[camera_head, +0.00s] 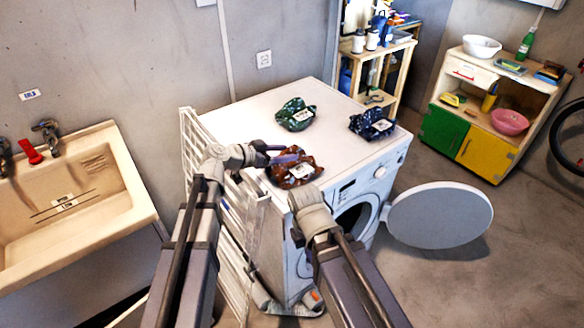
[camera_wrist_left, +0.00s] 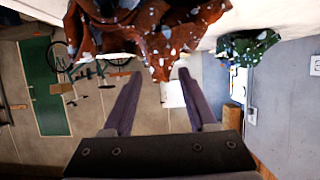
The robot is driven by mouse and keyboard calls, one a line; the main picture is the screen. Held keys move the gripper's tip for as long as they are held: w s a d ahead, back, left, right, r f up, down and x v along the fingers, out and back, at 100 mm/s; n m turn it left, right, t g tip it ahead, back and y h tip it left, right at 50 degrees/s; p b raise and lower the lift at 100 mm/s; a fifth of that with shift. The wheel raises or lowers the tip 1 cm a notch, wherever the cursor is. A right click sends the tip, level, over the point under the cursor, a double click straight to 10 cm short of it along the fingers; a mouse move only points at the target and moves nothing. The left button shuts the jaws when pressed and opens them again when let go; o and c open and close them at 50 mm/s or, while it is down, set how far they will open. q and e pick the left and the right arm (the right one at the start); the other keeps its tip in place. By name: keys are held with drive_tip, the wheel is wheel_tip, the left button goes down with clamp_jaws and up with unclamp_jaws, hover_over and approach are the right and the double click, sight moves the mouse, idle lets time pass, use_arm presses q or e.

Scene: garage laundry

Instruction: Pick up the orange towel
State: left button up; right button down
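The orange towel (camera_head: 296,170) lies crumpled on top of the white washing machine (camera_head: 240,118), near its front edge. It is rust-orange with pale speckles and a white patch. My left gripper (camera_head: 286,155) is just beside and over its far left part. In the left wrist view the towel (camera_wrist_left: 150,38) hangs across the top, just beyond the fingertips of my left gripper (camera_wrist_left: 156,76).
A green cloth (camera_head: 295,114) and a dark blue cloth (camera_head: 372,124) lie farther back on the machine. The round door (camera_head: 440,213) stands open at the front right. A drying rack (camera_head: 196,140) leans at the left side, beside a sink (camera_head: 70,200).

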use_arm(q)
clamp_jaws()
idle(1.2)
